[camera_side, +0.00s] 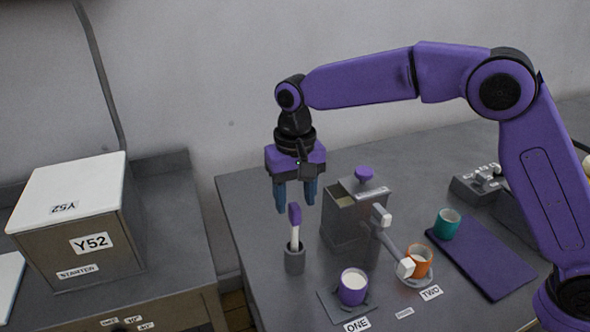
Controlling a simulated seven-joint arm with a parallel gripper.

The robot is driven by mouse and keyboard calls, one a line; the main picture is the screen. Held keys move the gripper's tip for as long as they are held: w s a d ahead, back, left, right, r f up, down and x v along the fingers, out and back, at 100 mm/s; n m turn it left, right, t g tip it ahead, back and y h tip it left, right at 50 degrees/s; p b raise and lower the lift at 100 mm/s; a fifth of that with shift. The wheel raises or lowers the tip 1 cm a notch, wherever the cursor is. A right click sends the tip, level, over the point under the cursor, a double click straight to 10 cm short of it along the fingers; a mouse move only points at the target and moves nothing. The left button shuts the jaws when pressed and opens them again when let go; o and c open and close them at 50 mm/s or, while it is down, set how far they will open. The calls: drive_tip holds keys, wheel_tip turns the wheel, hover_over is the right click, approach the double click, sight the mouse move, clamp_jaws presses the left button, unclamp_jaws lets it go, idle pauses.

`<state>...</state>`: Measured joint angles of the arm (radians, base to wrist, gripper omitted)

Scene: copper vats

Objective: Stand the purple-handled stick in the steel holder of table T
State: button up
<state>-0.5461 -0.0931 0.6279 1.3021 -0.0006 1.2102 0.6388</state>
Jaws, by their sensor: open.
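The purple-handled stick (295,216) stands close to upright, its pale shaft going down into a small grey steel holder (295,262). The shaft's lower end is hidden inside the holder. My gripper (295,196) points down with its two blue fingers apart and empty. I cannot tell whether a finger touches the handle. The holder stands on the grey table (408,158), left of a grey metal box. No letter T shows on the table.
Right of the holder stands the grey box (345,220) with a purple knob and white-ended levers. In front are a purple cup (353,287) by label ONE and an orange cup (419,262) by TWO. Box Y52 (82,222) stands left, across a gap.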

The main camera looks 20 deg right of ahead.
wheel_tip(320, 180, up, 7)
drive_tip(key=shift+f, duration=0.1)
idle(0.3)
drive_tip(key=shift+s+d, duration=0.3)
drive_tip(key=shift+s, duration=0.1)
drive_tip(key=s+d+f+n, duration=0.3)
drive_tip(key=s+d+n, duration=0.3)
drive_tip(key=s+d, duration=0.8)
drive_tip(key=s+d+f+n, duration=0.4)
drive_tip(key=s+d+n, duration=0.2)
drive_tip(key=s+d, duration=0.8)
drive_tip(key=s, duration=0.2)
drive_tip(key=shift+s+n, duration=0.3)
drive_tip(key=shift+s, duration=0.1)
drive_tip(key=shift+r, duration=0.1)
